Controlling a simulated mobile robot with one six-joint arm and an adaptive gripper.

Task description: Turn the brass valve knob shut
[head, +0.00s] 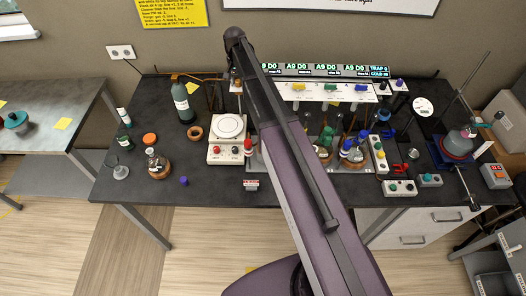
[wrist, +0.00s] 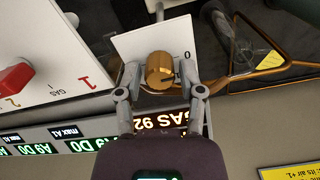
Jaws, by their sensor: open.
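The brass valve knob (wrist: 160,71) shows in the wrist view, on a white plate (wrist: 150,38) with a "0" printed at its right edge. A dark line marks the knob's face. My gripper (wrist: 159,77) is open, with one finger on each side of the knob. I cannot tell whether either finger touches it.
A brass pipe (wrist: 255,72) runs right of the knob plate. A red knob (wrist: 14,77) sits on a white panel at left. In the head view, a dark bottle (head: 182,103), a hotplate (head: 229,128) and several flasks crowd the bench (head: 120,180).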

